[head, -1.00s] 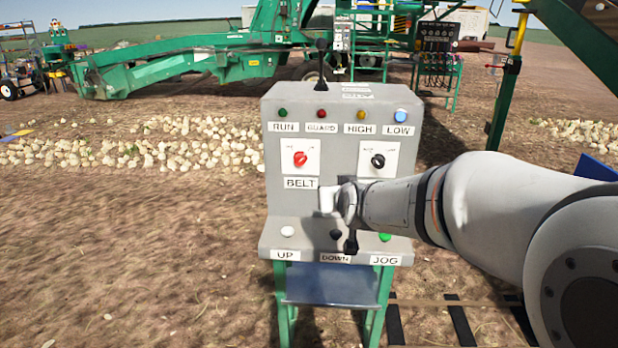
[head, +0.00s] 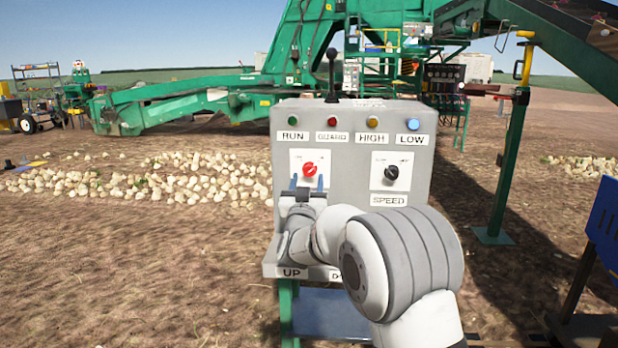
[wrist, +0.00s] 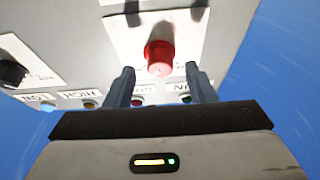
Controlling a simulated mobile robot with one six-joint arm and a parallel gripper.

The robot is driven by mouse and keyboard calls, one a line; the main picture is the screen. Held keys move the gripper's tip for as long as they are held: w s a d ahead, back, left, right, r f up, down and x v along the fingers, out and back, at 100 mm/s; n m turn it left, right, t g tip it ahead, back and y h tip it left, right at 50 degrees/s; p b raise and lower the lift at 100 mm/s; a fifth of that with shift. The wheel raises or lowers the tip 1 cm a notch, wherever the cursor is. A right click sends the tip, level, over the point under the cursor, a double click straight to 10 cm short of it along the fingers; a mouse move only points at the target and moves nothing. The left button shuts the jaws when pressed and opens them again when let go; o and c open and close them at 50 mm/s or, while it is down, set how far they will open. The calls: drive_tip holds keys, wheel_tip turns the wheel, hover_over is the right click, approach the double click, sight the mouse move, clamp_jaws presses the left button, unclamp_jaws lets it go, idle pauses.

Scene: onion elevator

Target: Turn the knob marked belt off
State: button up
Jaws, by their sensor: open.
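The red belt knob (head: 310,169) sits on a white plate on the left of the grey control panel (head: 350,130). Its BELT label is hidden behind my arm in the head view. My gripper (head: 306,182) is open just in front of and below the knob, with its two fingers pointing at the panel. In the wrist view the red knob (wrist: 159,57) stands beyond and between the fingertips of my gripper (wrist: 158,75). The fingers appear apart from the knob, one on either side of its line. The small position marks on the plate are too small to read.
A black speed knob (head: 391,173) is on the panel's right. Indicator lights sit above, including the lit blue LOW lamp (head: 413,124). A black lever (head: 332,75) rises from the panel top. Lower buttons are mostly hidden by my arm. Onions (head: 150,180) lie on the ground at left.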

sight(309, 170)
drive_tip(key=shift+x, duration=1.5)
drive_tip(key=shift+c, duration=0.2)
drive_tip(key=c, duration=0.9)
